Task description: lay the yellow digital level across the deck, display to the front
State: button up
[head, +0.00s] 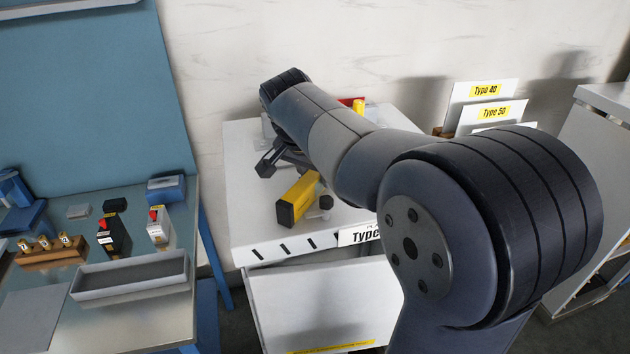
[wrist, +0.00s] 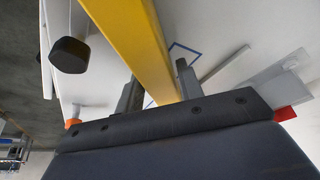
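The yellow digital level (head: 304,190) is a long yellow bar with a dark end cap, which faces the front left of the white deck (head: 245,215). My arm hides its far part in the head view. I cannot tell whether it rests on the deck or is just above it. My gripper (head: 277,158) is low over the deck, behind the level's near end. In the wrist view the level (wrist: 135,40) runs between the two fingers of my gripper (wrist: 158,88), close to both. Contact with the fingers is not clear. The display is not visible.
A dark knob (head: 325,203) stands beside the level's near end. Red and yellow things (head: 355,104) are at the deck's back. A blue outline (wrist: 184,48) marks the deck. A "Type" sign (head: 362,236) is at the front edge. A bench with a grey tray (head: 130,278) stands left.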

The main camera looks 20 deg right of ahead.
grip_shut()
